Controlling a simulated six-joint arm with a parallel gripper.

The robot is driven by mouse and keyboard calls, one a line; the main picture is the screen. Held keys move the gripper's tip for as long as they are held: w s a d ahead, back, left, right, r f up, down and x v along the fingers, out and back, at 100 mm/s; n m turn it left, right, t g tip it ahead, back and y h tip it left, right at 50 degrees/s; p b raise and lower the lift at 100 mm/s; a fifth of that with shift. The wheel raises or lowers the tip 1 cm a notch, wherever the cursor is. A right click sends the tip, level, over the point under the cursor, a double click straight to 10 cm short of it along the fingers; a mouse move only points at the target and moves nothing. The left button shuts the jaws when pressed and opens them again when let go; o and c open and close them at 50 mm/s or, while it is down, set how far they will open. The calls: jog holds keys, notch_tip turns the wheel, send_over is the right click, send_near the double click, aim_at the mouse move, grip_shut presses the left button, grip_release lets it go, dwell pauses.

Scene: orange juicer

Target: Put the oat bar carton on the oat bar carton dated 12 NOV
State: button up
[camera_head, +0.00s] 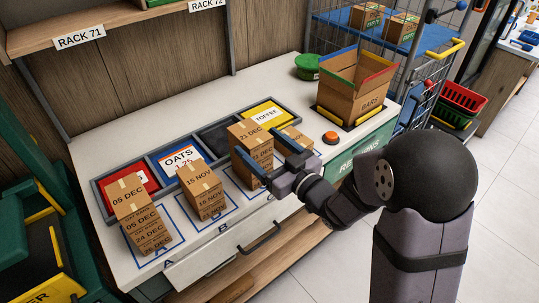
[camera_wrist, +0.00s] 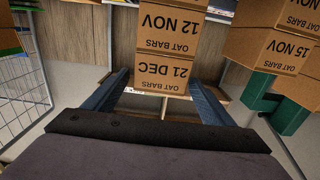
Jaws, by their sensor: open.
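In the head view, the oat bar carton marked 21 DEC (camera_head: 250,131) tops the third stack from the left. The wrist view, which is upside down, shows the 21 DEC carton (camera_wrist: 163,77) resting on the carton dated 12 NOV (camera_wrist: 170,22). My gripper (camera_head: 255,142) is open, its blue fingers at the upper part of this stack. In the wrist view my gripper (camera_wrist: 159,80) has one finger to each side of the 21 DEC carton. I cannot tell whether they touch it. The lower part of the stack is partly hidden by my gripper in the head view.
Another carton (camera_head: 296,140) is just right of my gripper.

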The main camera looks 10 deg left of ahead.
jog(key=shift+v, duration=1.65)
